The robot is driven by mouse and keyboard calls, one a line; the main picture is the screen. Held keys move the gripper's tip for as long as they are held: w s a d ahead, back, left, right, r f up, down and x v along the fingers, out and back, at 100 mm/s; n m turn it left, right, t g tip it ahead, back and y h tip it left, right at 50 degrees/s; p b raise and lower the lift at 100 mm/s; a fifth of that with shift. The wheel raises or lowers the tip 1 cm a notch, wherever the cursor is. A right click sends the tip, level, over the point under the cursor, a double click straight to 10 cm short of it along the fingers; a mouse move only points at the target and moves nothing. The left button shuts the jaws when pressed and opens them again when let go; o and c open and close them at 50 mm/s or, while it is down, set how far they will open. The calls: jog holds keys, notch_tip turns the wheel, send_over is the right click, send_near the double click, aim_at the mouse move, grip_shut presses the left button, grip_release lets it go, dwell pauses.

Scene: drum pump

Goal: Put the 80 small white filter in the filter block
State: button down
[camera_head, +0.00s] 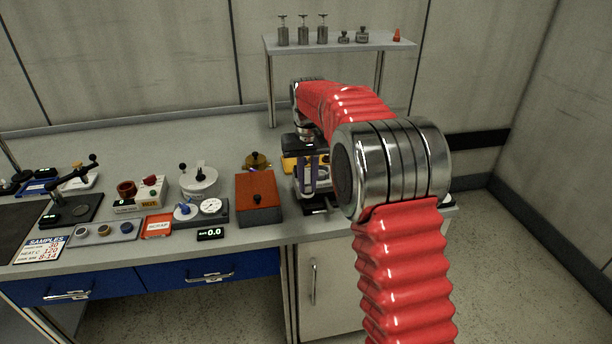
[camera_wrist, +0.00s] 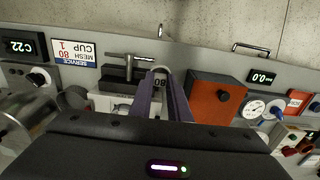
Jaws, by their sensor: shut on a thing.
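The small white filter, marked 80 (camera_wrist: 160,82), is between the two purple fingers of my gripper (camera_wrist: 162,88) in the wrist view. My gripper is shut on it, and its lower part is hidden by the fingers. Right beside the filter, to its left in that view, is a pale block with a black top and a metal T-handle (camera_wrist: 127,60), which looks like the filter block. I cannot tell whether the filter touches it or is in it. In the head view my gripper (camera_head: 312,182) points down over the bench, right of the orange box; the filter is not clear there.
A dial gauge (camera_head: 211,206) and a SCRAP tray (camera_head: 157,226) lie farther left. A service sign (camera_wrist: 76,52) is near the block.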

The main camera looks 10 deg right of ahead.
jog(key=s+f, duration=0.9)
jog(key=s, duration=0.1)
jog(key=shift+d+f, duration=0.2)
jog(key=shift+f, duration=0.15)
